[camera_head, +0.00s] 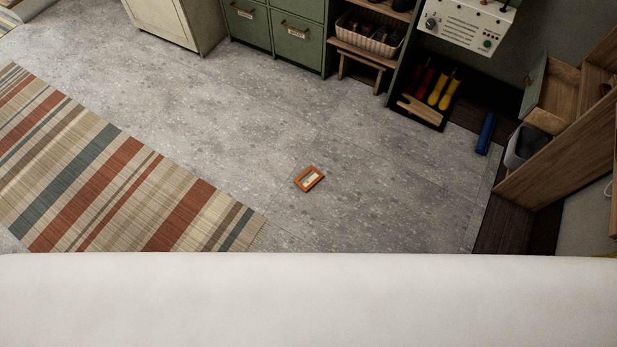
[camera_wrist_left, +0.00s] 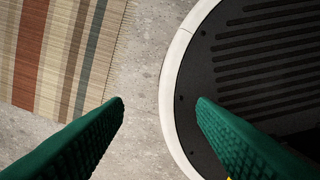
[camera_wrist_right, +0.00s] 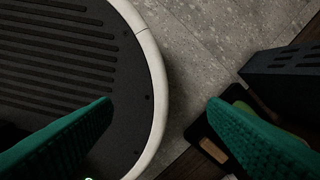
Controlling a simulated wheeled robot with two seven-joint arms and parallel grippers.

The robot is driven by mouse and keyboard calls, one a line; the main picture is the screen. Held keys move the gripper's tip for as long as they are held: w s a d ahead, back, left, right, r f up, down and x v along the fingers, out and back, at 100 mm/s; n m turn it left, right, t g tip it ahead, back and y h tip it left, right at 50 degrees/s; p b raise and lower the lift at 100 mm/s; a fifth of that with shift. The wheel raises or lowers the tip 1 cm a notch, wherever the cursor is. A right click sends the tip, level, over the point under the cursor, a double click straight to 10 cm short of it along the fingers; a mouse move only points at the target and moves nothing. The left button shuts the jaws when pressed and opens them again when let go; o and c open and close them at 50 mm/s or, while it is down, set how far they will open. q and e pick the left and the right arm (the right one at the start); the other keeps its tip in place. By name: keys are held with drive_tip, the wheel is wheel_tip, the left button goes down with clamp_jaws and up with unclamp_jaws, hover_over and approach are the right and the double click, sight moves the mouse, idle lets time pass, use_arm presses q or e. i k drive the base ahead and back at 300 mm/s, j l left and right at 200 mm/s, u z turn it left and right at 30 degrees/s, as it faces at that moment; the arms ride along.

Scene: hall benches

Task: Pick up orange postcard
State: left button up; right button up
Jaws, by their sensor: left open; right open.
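The orange postcard (camera_head: 309,179) lies flat on the grey floor near the middle of the head view. It has an orange border and a pale greenish picture in its centre. It does not show in either wrist view. My left gripper (camera_wrist_left: 160,103) is open and empty, above my round base and the floor beside the striped rug. My right gripper (camera_wrist_right: 158,102) is open and empty, above the other side of my base. Neither gripper shows in the head view, and both are apart from the postcard.
A striped rug (camera_head: 110,180) lies left of the postcard. Green cabinets (camera_head: 275,28) and a shelf with a basket (camera_head: 368,38) stand at the back. A black tray with boots (camera_head: 428,100), a blue object (camera_head: 486,133) and a wooden unit (camera_head: 560,150) are at right. Floor around the postcard is clear.

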sight(310, 176)
drive_tip(key=i+l+u, duration=0.35)
drive_tip(key=i+l, duration=0.2)
drive_tip(key=l, duration=0.25)
drive_tip(key=i+l+u, duration=0.2)
drive_tip(key=l, duration=0.3)
drive_tip(key=i+j, duration=0.05)
